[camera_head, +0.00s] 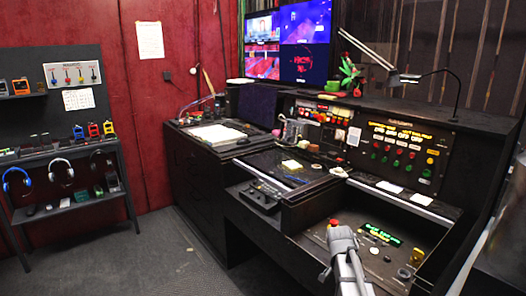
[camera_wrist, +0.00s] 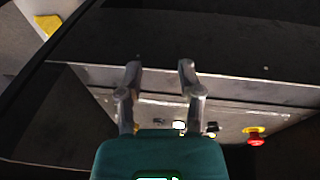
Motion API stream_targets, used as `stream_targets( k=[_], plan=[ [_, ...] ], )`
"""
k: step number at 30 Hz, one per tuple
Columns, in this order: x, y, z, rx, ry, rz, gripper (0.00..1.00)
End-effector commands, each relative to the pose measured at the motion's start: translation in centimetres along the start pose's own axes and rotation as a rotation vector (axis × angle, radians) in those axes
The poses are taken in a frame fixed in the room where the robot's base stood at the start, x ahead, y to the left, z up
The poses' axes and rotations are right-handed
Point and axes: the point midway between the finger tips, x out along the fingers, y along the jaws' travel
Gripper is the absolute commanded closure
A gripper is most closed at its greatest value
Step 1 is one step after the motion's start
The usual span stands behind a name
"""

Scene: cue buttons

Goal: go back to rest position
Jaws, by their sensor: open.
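My gripper (camera_wrist: 159,68) shows in the wrist view with its two grey fingers parted and nothing between them. In the head view my arm reaches up from the bottom edge over the front of the recessed panel (camera_head: 312,243) at the lower right of the console; the fingertips cannot be made out there. A red button (camera_wrist: 254,135) with a yellow base sits right of the fingers in the wrist view, apart from them. A red button (camera_head: 333,222) also shows just behind my arm in the head view.
The dark console (camera_head: 283,219) has raised edges around the panel. A thin desk lamp (camera_head: 405,78) stands at its back. A rack with headphones (camera_head: 61,170) stands at the left. The grey floor (camera_head: 180,260) between rack and console is clear.

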Motion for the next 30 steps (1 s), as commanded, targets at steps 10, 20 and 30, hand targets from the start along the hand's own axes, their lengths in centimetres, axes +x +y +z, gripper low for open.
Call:
stream_targets(
  k=[10, 20, 30],
  plan=[
    [2.3, 1.8, 10.7, -0.499, -0.059, -0.100, 0.53],
    [3.1, 2.8, 15.2, -0.739, -0.073, -0.157, 0.53],
    [2.2, 3.5, 17.0, -0.855, -0.077, -0.186, 0.53]
  ],
)
